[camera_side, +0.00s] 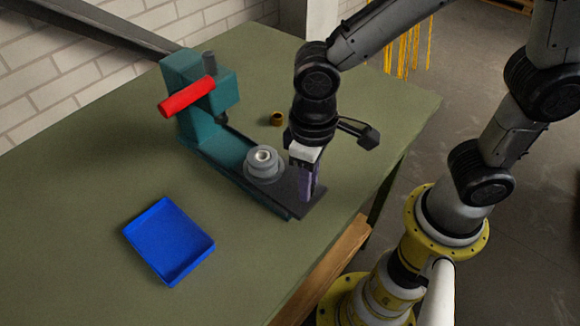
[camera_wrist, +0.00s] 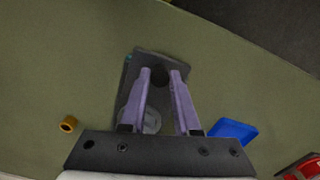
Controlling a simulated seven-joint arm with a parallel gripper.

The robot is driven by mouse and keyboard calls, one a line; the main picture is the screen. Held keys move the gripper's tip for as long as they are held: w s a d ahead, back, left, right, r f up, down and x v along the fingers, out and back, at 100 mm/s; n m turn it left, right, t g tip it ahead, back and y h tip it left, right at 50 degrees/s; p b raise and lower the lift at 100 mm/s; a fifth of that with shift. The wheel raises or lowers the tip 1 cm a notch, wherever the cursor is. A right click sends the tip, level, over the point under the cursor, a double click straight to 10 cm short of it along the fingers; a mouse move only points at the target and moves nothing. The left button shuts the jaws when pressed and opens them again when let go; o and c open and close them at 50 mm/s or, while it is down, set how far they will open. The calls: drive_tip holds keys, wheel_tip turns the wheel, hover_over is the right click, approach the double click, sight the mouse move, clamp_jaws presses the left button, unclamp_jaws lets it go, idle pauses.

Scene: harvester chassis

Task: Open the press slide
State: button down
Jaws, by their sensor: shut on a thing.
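The teal press (camera_side: 205,100) stands on the green bench, with a red lever handle (camera_side: 187,97). Its low base runs toward the front right. The dark slide plate (camera_side: 312,205) is at that outer end; in the wrist view it lies under the fingertips (camera_wrist: 147,62). A grey round fixture with a pale ring-shaped centre (camera_side: 262,162) sits on the base, inward of my gripper. My gripper (camera_side: 306,190) points down over the plate, its purple fingers shut on a small dark round knob (camera_wrist: 160,75). The fingers hide most of the knob in the side view.
A blue tray (camera_side: 169,241) lies on the bench at the front left. A small brass ring (camera_side: 277,119) lies behind the press base. The bench edge runs close to the slide's outer end. Bench around the tray is clear.

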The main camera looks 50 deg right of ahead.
idle(0.3)
drive_tip(key=c, duration=0.6)
unclamp_jaws()
drive_tip(key=shift+s, duration=0.1)
drive_tip(key=shift+c, duration=0.2)
drive_tip(key=shift+r, duration=0.1)
wheel_tip(320, 180, up, 14)
